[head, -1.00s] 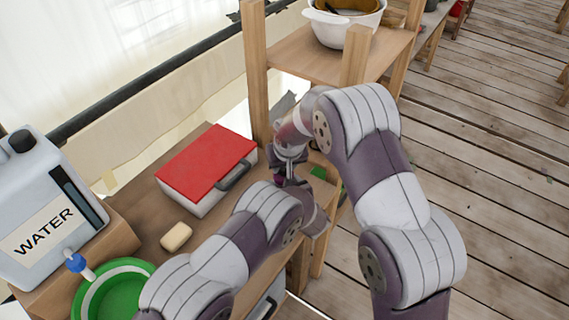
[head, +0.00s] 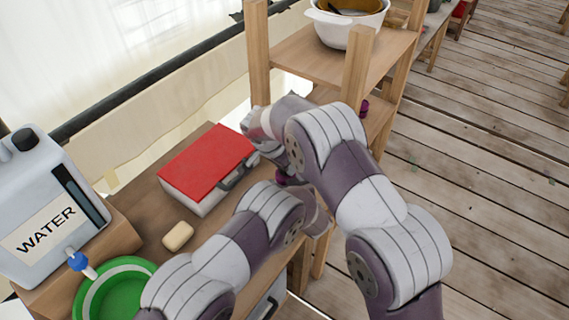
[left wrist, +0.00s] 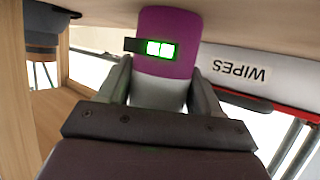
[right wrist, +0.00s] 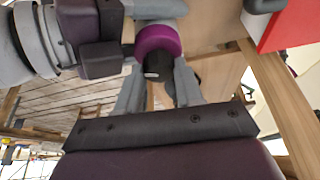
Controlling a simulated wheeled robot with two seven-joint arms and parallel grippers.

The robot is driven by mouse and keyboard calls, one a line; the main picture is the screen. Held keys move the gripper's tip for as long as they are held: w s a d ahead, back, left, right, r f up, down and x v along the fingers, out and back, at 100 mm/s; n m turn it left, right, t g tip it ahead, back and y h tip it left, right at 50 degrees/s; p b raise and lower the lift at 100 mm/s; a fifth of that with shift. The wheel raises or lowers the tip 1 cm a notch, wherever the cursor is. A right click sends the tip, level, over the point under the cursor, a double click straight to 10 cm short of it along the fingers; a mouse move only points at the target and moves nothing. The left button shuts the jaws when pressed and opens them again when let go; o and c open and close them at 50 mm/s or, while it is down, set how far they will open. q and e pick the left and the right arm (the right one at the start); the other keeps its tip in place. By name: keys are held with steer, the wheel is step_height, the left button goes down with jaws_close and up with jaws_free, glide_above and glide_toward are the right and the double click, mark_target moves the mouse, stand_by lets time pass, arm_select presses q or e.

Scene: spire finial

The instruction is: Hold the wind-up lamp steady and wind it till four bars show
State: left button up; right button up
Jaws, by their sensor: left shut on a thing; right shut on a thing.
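The wind-up lamp (left wrist: 168,28) has a purple and grey body. My left gripper (left wrist: 158,82) is shut around the grey part of the lamp. In the right wrist view, my right gripper (right wrist: 158,82) is shut on a small black part at the lamp, apparently the crank knob (right wrist: 157,66), beside a purple round part (right wrist: 158,39). In the head view only a bit of purple (head: 283,178) shows between my arms; my arms hide the rest.
A red-lidded box (head: 205,162), labelled WIPES in the left wrist view, stands close to the lamp. A soap bar (head: 178,236), green basin (head: 118,268) and water container (head: 38,200) are on the left. A wooden shelf post (head: 353,70) stands near my right arm.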

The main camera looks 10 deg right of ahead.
steer(key=shift+w+a+m+g, duration=0.1)
steer(key=shift+m+g, duration=0.4)
steer(key=shift+m, duration=1)
steer(key=shift+h, duration=0.3)
steer(key=o, duration=1)
steer(key=shift+o, duration=0.2)
